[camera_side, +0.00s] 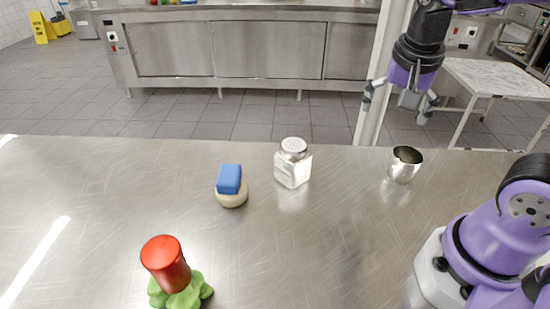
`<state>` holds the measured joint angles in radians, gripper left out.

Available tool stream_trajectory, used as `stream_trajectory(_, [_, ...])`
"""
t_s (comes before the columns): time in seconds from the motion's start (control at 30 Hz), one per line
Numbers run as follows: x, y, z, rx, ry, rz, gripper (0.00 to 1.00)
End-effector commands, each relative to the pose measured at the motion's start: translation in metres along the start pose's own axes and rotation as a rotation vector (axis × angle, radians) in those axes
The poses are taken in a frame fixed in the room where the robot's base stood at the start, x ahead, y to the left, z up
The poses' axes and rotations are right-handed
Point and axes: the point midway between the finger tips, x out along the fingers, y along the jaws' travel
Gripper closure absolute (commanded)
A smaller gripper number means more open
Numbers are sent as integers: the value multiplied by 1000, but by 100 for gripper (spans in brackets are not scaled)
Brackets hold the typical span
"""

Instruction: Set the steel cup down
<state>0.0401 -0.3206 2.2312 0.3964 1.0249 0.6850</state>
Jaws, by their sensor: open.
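The steel cup (403,169) stands upright on the steel worktop at the right, its dark open mouth facing up. My gripper (396,111) is open and empty, pointing down. In the picture it shows above the cup, apart from it, with its fingers spread. Nothing hides the cup.
A salt shaker (293,165) stands left of the cup. A blue block (229,179) rests on a round beige thing (232,199). A red cylinder (166,262) sits on a green, lobed piece (181,293) at the front left. The worktop (310,250) is clear at front centre.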

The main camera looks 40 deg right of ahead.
Motion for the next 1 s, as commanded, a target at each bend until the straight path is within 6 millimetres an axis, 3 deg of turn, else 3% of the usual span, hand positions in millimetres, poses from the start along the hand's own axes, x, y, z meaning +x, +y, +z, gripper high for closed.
stream_trajectory(0.1, [-17,-8,28,-498,61,-190,0])
stream_trajectory(0.2, [-25,-13,48,-802,126,-294,0])
stream_trajectory(0.3, [-29,-16,59,-970,172,-347,0])
stream_trajectory(1.0, [-30,-17,63,-1023,185,-361,0])
